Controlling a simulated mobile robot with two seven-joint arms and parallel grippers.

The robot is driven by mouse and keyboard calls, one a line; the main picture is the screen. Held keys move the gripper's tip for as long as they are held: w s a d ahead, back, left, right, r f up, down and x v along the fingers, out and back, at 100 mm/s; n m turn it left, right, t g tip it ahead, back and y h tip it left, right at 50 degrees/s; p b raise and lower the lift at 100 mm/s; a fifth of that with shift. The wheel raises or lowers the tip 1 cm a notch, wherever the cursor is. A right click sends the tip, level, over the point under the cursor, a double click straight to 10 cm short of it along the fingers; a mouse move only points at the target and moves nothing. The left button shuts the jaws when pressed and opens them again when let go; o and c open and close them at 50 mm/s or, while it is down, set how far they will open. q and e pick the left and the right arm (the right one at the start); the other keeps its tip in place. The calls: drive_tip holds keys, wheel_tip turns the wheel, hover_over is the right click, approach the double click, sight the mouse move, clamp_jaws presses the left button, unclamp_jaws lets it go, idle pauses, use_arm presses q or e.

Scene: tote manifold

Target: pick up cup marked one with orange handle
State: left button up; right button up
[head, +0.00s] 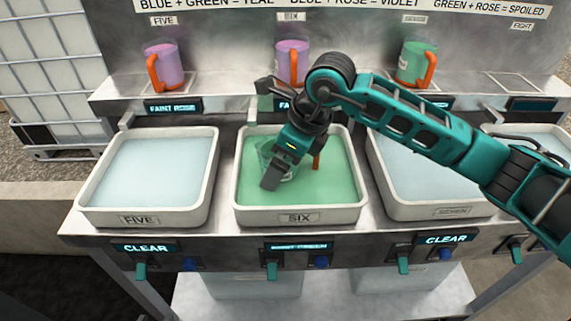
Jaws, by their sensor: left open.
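A see-through cup (266,153) with an orange handle (316,161) stands in the green liquid of tote SIX (240,190), largely hidden by my gripper. Its mark is hidden or too small to read. My left gripper (272,178) reaches down over the cup, its fingers in front of the cup's near side. It is open; I cannot tell whether it touches the cup. On the shelf behind stand a purple cup (170,62) under FIVE, a purple cup (294,60) under SIX and a green cup (412,60) under SEVEN, all with orange handles. My right gripper is not in view.
Tote FIVE (139,220) on the left and tote SEVEN (450,211) on the right hold pale liquid. The steel shelf edge (225,107) runs behind the totes. Teal levers (271,270) and blue knobs (320,262) line the front edge.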

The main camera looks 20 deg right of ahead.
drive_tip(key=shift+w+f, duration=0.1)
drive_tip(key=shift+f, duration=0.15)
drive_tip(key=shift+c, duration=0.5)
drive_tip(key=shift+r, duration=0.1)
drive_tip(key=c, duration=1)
